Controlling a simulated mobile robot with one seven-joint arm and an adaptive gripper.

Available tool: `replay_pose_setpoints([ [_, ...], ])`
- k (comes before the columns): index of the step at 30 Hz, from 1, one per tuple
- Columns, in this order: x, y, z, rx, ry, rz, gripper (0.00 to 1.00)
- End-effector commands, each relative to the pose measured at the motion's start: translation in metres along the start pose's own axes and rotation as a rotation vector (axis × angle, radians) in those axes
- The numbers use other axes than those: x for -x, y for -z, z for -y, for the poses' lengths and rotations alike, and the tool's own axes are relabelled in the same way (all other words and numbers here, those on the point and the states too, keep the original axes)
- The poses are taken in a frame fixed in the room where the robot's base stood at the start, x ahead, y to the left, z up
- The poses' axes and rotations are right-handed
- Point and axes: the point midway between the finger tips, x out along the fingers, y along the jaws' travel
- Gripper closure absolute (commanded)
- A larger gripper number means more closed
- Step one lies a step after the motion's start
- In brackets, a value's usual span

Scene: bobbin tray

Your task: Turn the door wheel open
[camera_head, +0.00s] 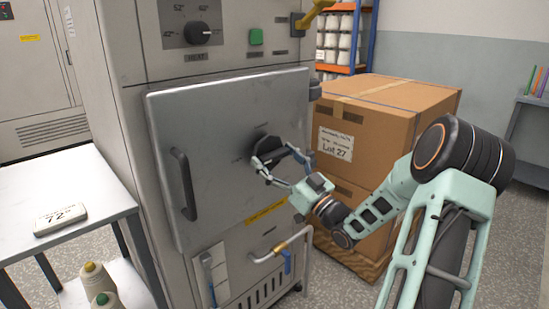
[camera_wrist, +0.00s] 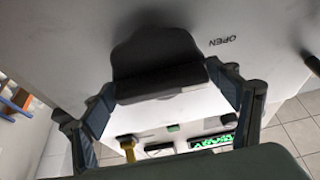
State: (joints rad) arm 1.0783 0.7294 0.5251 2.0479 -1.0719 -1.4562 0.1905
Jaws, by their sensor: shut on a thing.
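The door wheel (camera_head: 262,143) is a dark knob on the grey metal door (camera_head: 215,110) of the cabinet. My gripper (camera_head: 283,160) reaches it from the right and is shut on it. The wrist view shows the dark wheel (camera_wrist: 158,55) between the two fingers of my gripper (camera_wrist: 160,84), with a finger at each side. The door looks closed. The wheel's far side is partly hidden by the fingers in the head view.
A dark bar handle (camera_head: 183,183) stands out at the door's left side. Stacked cardboard boxes (camera_head: 385,105) stand close to the right of the cabinet, behind my arm. A side table (camera_head: 60,180) is at left.

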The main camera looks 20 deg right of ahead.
Motion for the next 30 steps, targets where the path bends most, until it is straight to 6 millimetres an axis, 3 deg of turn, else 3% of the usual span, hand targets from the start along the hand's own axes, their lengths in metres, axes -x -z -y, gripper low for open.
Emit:
replay_pose_setpoints([
  [3,0.0,0.001,0.0,0.005,0.001,-0.001,0.43],
  [4,0.0,0.001,0.0,0.006,0.001,-0.001,0.16],
  [6,0.0,0.001,0.0,0.005,0.001,0.0,0.08],
  [19,0.009,-0.001,-0.001,0.001,-0.003,0.002,0.07],
  [30,0.084,0.0,-0.002,0.002,-0.004,0.002,0.07],
])
